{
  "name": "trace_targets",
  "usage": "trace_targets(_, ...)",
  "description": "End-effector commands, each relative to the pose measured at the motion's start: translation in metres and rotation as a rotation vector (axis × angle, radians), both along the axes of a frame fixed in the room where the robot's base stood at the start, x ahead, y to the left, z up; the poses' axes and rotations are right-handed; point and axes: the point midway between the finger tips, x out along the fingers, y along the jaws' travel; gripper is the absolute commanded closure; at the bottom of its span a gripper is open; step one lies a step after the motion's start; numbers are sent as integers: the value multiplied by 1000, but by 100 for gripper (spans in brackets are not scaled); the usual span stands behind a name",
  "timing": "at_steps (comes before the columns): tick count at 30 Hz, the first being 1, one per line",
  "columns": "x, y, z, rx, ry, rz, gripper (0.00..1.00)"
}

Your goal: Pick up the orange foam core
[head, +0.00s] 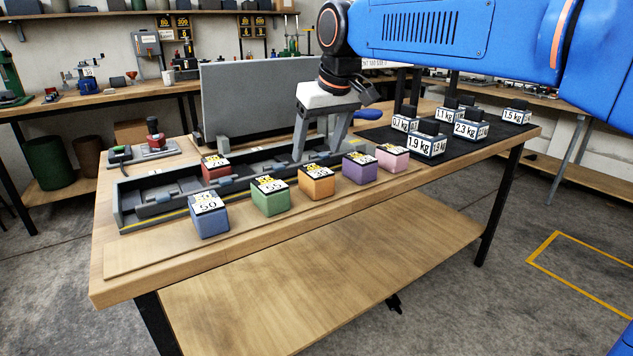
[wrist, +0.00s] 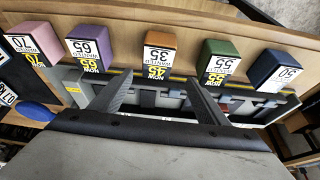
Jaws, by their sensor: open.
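The orange foam core (head: 317,186) is a cube with a white and yellow label. It stands in the middle of a row of coloured cubes on the wooden table, in front of a grey slotted tray (head: 160,212). In the wrist view the orange core (wrist: 158,38) is at top centre, upper side and labelled face showing. My gripper (head: 319,152) is above the tray, behind and higher than the orange core. In the wrist view my gripper (wrist: 158,88) has its two fingers spread apart, with nothing between them, and the core appears beyond the fingertips.
Green (head: 270,198) and blue (head: 208,217) cubes stand left of the orange core; purple (head: 360,169) and pink (head: 392,158) ones stand right. A red cube (head: 215,168) sits in the tray. A grey panel (head: 250,95) and labelled weights (head: 428,144) are behind and right.

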Motion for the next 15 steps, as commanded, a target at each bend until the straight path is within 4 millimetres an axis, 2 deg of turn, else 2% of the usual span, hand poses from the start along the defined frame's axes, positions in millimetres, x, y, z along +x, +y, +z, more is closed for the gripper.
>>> trace_targets(4,6,4,-18,-1,2,0,31)
trace_targets(15,15,5,-38,-1,3,-1,31)
